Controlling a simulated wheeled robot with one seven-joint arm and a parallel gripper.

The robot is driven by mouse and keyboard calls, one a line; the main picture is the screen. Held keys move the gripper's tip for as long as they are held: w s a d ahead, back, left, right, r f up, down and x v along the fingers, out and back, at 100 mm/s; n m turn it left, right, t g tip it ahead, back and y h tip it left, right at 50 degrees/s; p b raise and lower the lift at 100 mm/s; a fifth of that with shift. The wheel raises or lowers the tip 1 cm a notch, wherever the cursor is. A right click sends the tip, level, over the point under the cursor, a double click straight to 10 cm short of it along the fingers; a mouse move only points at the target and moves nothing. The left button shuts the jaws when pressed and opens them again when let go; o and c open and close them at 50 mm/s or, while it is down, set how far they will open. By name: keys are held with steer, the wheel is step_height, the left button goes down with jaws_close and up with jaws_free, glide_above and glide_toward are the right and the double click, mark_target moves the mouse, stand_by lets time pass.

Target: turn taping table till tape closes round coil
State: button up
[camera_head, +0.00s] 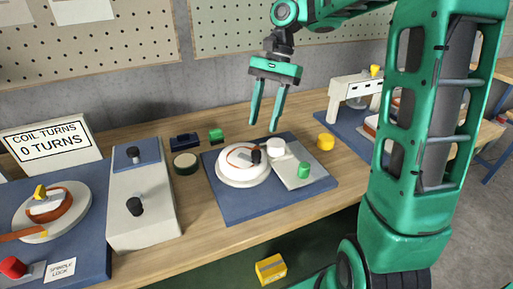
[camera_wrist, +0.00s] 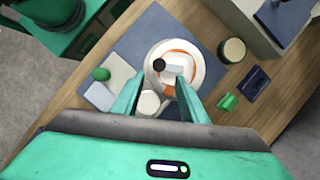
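The taping table is a white round turntable (camera_head: 243,176) on a blue mat. An orange coil (camera_head: 233,155) lies on it, and a black knob (camera_head: 256,156) stands at its edge. In the wrist view the turntable (camera_wrist: 196,55) shows the orange ring and black knob (camera_wrist: 159,65). A white round piece (camera_head: 276,146) is beside the turntable, next to a pale plate with a green knob (camera_head: 304,170). My gripper (camera_head: 263,127) is open and empty, above and behind the turntable. Whether tape is round the coil I cannot tell.
A grey box with black knobs (camera_head: 145,215) and a second round plate with an orange coil (camera_head: 62,205) stand left. A sign (camera_head: 47,140) reads "COIL TURNS 0 TURNS". A dark roll (camera_head: 186,164), green block (camera_head: 216,135) and yellow cylinder (camera_head: 325,141) lie nearby.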

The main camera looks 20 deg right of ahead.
mark_target(258, 151)
steer(key=x, duration=0.9)
jaws_close()
steer(key=shift+d, duration=0.15)
